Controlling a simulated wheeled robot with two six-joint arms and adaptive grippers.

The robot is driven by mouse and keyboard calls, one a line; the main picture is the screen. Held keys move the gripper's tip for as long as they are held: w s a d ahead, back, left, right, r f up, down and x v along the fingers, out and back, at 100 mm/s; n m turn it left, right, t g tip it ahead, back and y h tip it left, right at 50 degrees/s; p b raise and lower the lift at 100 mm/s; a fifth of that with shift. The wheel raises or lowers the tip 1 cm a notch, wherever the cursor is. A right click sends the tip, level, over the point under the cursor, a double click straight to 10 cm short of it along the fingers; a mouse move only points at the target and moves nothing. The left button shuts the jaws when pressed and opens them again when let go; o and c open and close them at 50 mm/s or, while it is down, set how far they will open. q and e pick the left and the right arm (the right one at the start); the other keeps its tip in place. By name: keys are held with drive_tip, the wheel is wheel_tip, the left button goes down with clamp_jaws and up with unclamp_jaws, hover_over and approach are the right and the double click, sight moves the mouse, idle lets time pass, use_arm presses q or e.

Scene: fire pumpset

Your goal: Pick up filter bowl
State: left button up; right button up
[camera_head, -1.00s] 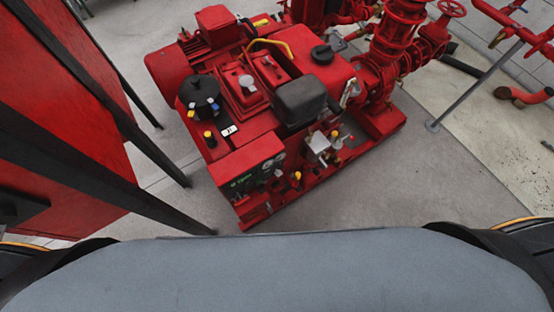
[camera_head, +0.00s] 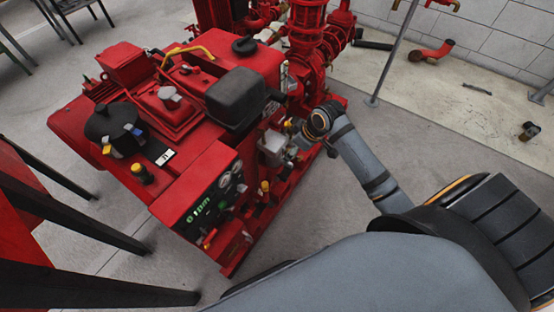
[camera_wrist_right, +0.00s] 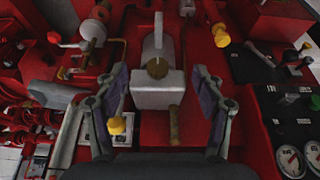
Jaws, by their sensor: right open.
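A pale grey metal unit (camera_wrist_right: 155,97) with a brass knob, likely the filter assembly, is mounted on the red pumpset. In the head view it is the grey block (camera_head: 271,147) on the pumpset's near right side. I cannot tell which part of it is the bowl. In the wrist view my right gripper (camera_wrist_right: 161,72) is open and empty, one finger to each side of the unit with gaps between. How far off it is in depth is unclear. In the head view the right gripper is partly hidden by its wrist. My left gripper is not in view.
The red pumpset (camera_head: 195,175) has a gauge panel (camera_head: 215,195) close by on the left; gauges (camera_wrist_right: 291,160) show at the wrist view's lower right. Yellow-capped valves (camera_wrist_right: 221,36) and pipes surround the unit. Black posts (camera_head: 60,225) stand at left.

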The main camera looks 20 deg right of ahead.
sight(279, 159)
drive_tip(key=b+x, duration=0.1)
drive_tip(key=x, duration=0.3)
drive_tip(key=shift+w+a+f, duration=0.1)
drive_tip(key=shift+f, duration=0.15)
drive_tip(key=shift+w+f, duration=0.1)
drive_tip(key=shift+f, duration=0.1)
drive_tip(key=b+x, duration=0.2)
drive_tip(key=x, duration=0.3)
drive_tip(key=shift+w+f, duration=0.1)
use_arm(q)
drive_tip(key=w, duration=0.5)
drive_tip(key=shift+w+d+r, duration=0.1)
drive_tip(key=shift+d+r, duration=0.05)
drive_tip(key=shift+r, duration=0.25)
use_arm(e)
drive_tip(key=c, duration=1.4)
